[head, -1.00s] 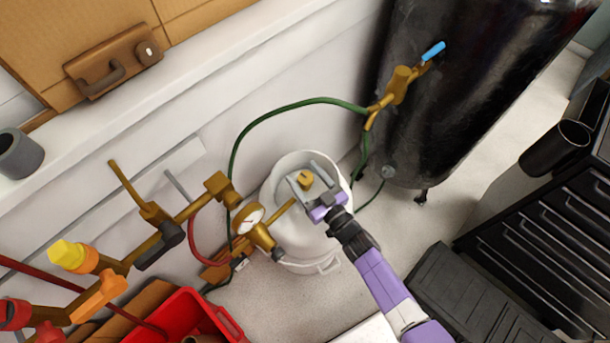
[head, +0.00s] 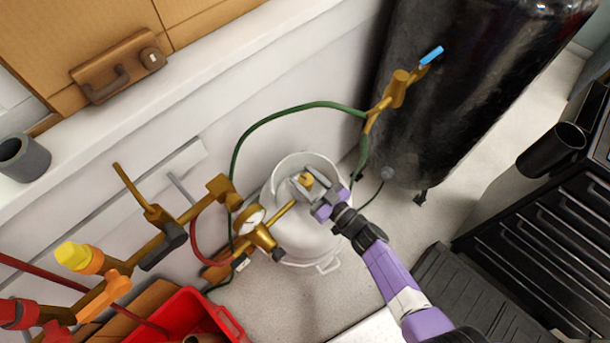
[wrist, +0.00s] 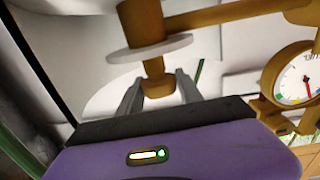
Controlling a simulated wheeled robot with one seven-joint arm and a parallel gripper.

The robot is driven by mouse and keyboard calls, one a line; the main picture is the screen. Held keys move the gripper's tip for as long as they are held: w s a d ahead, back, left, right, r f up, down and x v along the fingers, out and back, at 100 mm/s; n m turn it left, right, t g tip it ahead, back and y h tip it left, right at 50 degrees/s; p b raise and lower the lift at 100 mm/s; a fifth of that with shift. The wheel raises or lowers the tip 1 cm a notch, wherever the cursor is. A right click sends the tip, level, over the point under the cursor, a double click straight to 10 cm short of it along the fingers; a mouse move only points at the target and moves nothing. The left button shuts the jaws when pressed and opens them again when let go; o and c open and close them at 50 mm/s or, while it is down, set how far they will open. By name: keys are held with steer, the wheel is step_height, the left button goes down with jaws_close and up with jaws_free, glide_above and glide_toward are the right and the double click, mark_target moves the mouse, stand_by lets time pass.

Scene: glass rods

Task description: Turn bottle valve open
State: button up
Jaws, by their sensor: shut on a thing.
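The white gas bottle (head: 308,246) stands on the floor near the wall, with a brass valve (head: 306,179) on its top. In the wrist view the brass valve stem (wrist: 158,82) shows between the two grey fingers, with a pale disc beside it. My gripper (head: 302,182) is over the bottle's top and shut on the valve. It also shows in the wrist view (wrist: 158,92). The fingers and gripper body hide part of the valve in the head view.
A brass pipe with a pressure gauge (head: 248,219) runs close to the left of my gripper. A green hose (head: 290,107) arches behind it. A large black tank (head: 455,90) stands at the back right, and a red crate (head: 190,318) is at the lower left.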

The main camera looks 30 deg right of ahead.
mark_target(313, 183)
steer(key=n+g+y, duration=0.1)
steer(key=n+y, duration=0.2)
steer(key=y, duration=0.1)
steer(key=shift+f+g+b, duration=0.1)
steer(key=shift+g+b, duration=0.25)
steer(key=shift+g, duration=0.05)
steer(key=shift+n+g+y+b, duration=0.35)
steer(key=shift+n+g+y, duration=0.2)
steer(key=shift+y, duration=0.45)
steer(key=shift+a+n, duration=0.1)
steer(key=shift+n, duration=0.15)
steer(key=o, duration=1.4)
steer(key=shift+c, duration=0.2)
steer(key=shift+s, duration=0.1)
steer(key=v, duration=0.7)
steer(key=shift+s+d+b, duration=0.2)
steer(key=shift+d+b, duration=0.15)
steer(key=shift+b, duration=0.05)
